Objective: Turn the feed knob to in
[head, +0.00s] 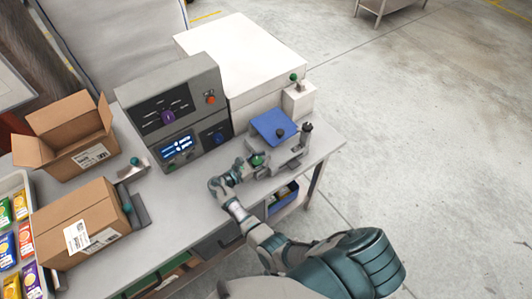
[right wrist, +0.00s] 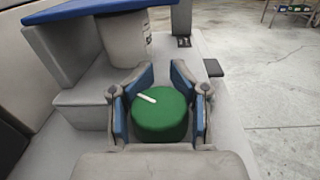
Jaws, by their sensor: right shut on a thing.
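A green knob (right wrist: 160,117) with a white pointer line sits between the two blue-padded fingers of my right gripper (right wrist: 161,88) in the right wrist view. The jaws are shut on its sides. The pointer slants toward the upper left of that view. In the head view the green knob (head: 257,159) is on a small grey unit at the table's right end, with my right gripper (head: 246,166) at it. No lettering around it can be read, so its setting cannot be told. My left gripper is not in view.
A grey control box (head: 186,88) with a purple knob (head: 168,117), a blue knob and a lit display stands behind. A blue plate (head: 274,127) is beside the green knob. Two cardboard boxes (head: 80,222) stand at the left.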

